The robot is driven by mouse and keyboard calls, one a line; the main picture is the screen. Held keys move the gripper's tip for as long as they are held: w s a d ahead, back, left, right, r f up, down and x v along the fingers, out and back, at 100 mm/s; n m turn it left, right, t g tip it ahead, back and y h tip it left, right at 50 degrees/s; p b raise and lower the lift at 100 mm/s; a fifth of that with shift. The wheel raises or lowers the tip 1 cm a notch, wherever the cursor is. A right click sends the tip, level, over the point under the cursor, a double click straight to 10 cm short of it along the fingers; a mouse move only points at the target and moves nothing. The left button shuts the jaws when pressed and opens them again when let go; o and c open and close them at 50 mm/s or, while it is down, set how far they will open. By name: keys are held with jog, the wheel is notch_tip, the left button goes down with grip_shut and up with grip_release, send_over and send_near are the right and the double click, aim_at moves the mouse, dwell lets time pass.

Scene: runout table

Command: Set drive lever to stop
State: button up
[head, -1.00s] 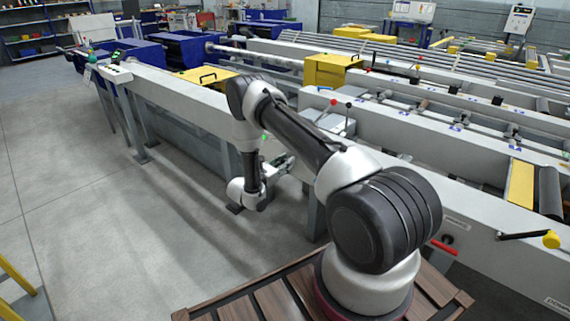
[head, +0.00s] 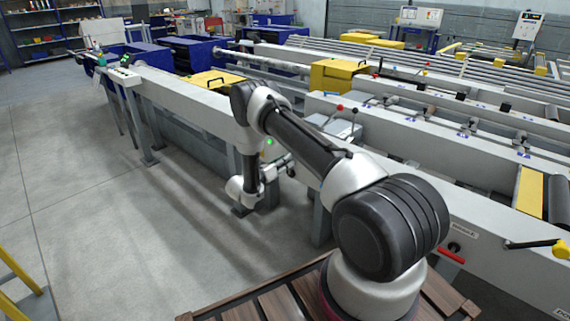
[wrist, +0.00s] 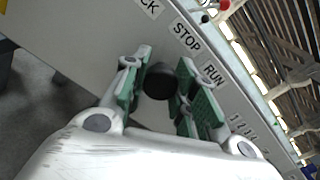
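The drive lever shows in the wrist view as a black round knob (wrist: 160,82) in front of a grey panel. My gripper (wrist: 164,60) has its two green-padded fingers on either side of the knob, with a narrow gap showing, so it looks open around it. The STOP label (wrist: 187,35) and the RUN label (wrist: 212,73) are just beyond the fingertips. The knob seems to lie between these labels, nearer STOP, but the angle leaves this unsure. In the head view my gripper (head: 284,164) is by the table's side, and the lever cannot be made out.
A third label ending in CK (wrist: 150,8) is partly cut off. In the head view two small levers with a red knob (head: 339,107) and a dark knob stand on the runout table (head: 190,95). A green light (head: 269,141) glows near my wrist.

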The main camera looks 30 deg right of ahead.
jog(key=o, duration=0.4)
jog(key=shift+o, duration=0.2)
jog(key=v, duration=1.2)
